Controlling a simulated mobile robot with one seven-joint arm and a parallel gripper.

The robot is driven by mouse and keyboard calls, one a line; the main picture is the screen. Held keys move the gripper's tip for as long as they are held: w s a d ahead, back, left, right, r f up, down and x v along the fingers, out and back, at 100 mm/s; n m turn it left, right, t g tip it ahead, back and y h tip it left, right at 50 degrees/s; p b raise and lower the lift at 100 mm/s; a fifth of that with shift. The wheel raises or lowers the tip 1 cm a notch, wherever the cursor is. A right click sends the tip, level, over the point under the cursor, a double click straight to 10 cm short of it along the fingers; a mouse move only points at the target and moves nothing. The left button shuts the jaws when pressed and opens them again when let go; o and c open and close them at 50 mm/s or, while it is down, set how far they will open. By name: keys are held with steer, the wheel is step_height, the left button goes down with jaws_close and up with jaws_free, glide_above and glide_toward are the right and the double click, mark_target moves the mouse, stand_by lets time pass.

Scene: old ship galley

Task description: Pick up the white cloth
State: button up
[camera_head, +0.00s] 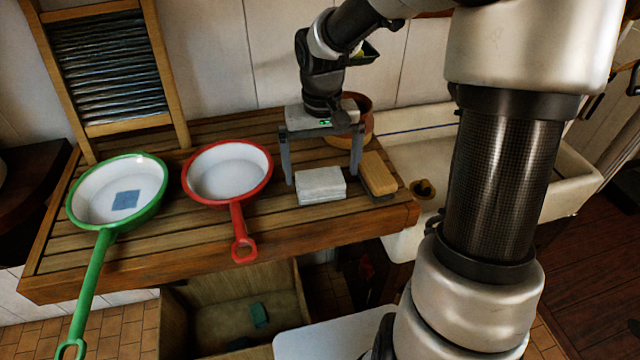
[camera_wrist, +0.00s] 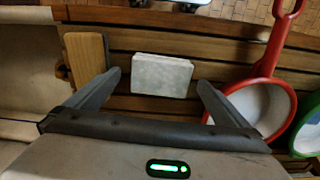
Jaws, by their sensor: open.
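The white cloth (camera_head: 320,184) is a folded, pale grey-white block lying flat on the slatted wooden counter. It also shows in the wrist view (camera_wrist: 162,75), just beyond the fingertips and between their lines. My gripper (camera_head: 323,176) is open and empty, pointing down over the counter, with one finger on each side of the cloth in the head view. In the wrist view my gripper (camera_wrist: 157,82) also has its fingers spread wider than the cloth. I see no contact between the fingers and the cloth.
A wooden-backed brush or block (camera_head: 378,174) lies close right of the cloth, near my right finger. A red pan (camera_head: 230,172) and a green pan (camera_head: 118,190) with a blue square inside stand left. A brown pot (camera_head: 361,122) stands behind; a white sink (camera_head: 420,160) is right.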

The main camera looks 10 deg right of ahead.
mark_target(320, 178)
steer(key=f, duration=0.4)
steer(key=shift+w+f, duration=0.25)
steer(key=shift+c, duration=0.4)
steer(key=c, duration=1)
step_height(320, 178, up, 10)
steer(key=shift+r, duration=0.1)
steer(key=o, duration=0.6)
steer(key=shift+c, duration=0.2)
steer(key=shift+a, duration=0.1)
steer(key=c, duration=0.4)
